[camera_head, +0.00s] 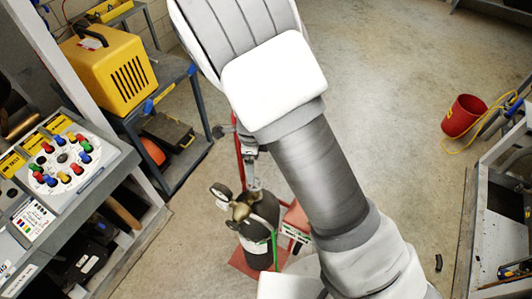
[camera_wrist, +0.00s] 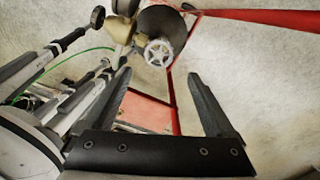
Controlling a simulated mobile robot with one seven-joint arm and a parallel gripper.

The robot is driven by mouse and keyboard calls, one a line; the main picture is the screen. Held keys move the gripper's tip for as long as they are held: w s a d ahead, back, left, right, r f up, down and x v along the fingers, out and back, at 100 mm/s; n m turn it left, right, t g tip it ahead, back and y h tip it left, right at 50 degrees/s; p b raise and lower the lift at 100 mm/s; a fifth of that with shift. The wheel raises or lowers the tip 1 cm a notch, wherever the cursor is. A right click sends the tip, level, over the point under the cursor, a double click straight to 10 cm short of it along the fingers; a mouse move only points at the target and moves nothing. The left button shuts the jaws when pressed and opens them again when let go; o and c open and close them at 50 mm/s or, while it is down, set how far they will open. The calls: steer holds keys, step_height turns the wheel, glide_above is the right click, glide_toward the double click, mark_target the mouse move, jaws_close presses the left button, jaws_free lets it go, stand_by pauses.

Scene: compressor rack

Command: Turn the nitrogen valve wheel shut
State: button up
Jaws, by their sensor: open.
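The nitrogen valve wheel (camera_wrist: 158,52) is a pale, spoked handwheel in the wrist view. It sits in front of the dark cylinder (camera_wrist: 172,22), beside brass fittings (camera_wrist: 122,30). My gripper (camera_wrist: 159,75) is open and empty. Its two dark fingers point toward the wheel, which appears between and just beyond the fingertips. I see no contact, though the exact gap is hard to tell. In the head view the dark cylinder (camera_head: 262,245) stands upright with a gauge (camera_head: 220,190) and brass regulator (camera_head: 243,207) on top. There my arm covers much of the middle, and I cannot make out the wheel.
A red cart frame (camera_wrist: 255,18) runs behind the cylinder, and a green hose (camera_wrist: 70,58) lies left. A bench with a control panel (camera_head: 65,160) and a yellow unit (camera_head: 110,75) stand left. A red bucket (camera_head: 463,115) and shelving are right. Open floor lies between.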

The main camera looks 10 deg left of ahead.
steer(key=shift+s+r+n, duration=0.1)
steer(key=shift+n, duration=0.2)
step_height(320, 180, down, 10)
steer(key=b, duration=0.9)
steer(key=shift+a+r+n+b, duration=0.1)
steer(key=shift+n+b, duration=0.7)
steer(key=shift+b, duration=0.1)
steer(key=n+b, duration=0.2)
steer(key=shift+n, duration=0.4)
steer(key=shift+r+n, duration=0.35)
steer(key=shift+n, duration=0.45)
steer(key=n, duration=0.4)
steer(key=shift+b, duration=0.4)
steer(key=shift+n, duration=1.6)
